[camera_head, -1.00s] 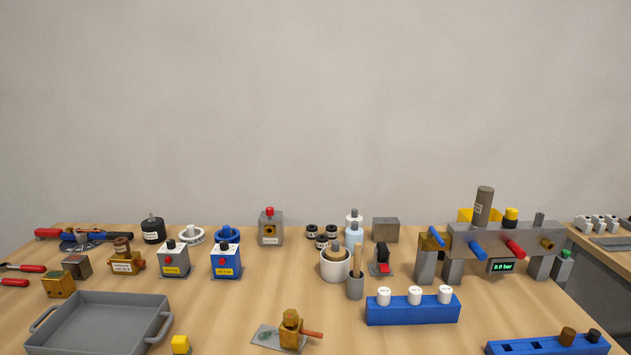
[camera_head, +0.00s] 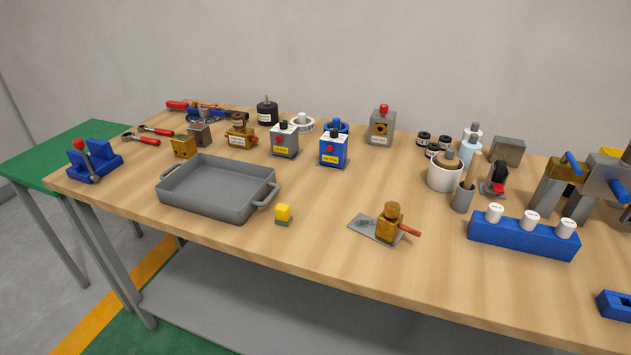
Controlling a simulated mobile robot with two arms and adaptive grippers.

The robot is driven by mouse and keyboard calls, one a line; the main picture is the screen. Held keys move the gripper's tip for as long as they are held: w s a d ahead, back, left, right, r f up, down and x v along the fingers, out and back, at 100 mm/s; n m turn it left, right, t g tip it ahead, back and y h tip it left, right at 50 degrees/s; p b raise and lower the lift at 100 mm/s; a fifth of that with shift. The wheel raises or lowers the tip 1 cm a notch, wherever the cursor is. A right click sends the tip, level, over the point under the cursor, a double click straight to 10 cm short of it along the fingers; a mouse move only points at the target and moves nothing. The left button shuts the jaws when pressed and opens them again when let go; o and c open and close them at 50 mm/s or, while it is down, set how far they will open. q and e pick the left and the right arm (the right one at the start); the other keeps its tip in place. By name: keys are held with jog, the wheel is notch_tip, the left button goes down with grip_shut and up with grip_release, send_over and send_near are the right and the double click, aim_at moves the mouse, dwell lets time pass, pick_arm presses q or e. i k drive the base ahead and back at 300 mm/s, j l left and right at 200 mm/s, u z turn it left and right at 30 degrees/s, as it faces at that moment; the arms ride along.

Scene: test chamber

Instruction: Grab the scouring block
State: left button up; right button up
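A small yellow block with a dark greenish underside (camera_head: 283,213) sits on the wooden table near its front edge, just right of the grey tray. It looks like the scouring block, though no label shows. It stands clear of its neighbours. Neither of my grippers is in view.
The grey tray (camera_head: 210,207) with handles is left of the block. A brass fitting on a grey plate (camera_head: 377,230) lies to its right. Labelled valve boxes (camera_head: 333,149) stand behind it. A blue rack with white caps (camera_head: 522,238) is further right. Bare wood surrounds the block.

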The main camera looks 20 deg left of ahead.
aim_at(283, 211)
jog(key=j, duration=0.65)
jog(key=k+j, duration=0.15)
jog(key=j, duration=1.15)
jog(key=k+z, duration=0.05)
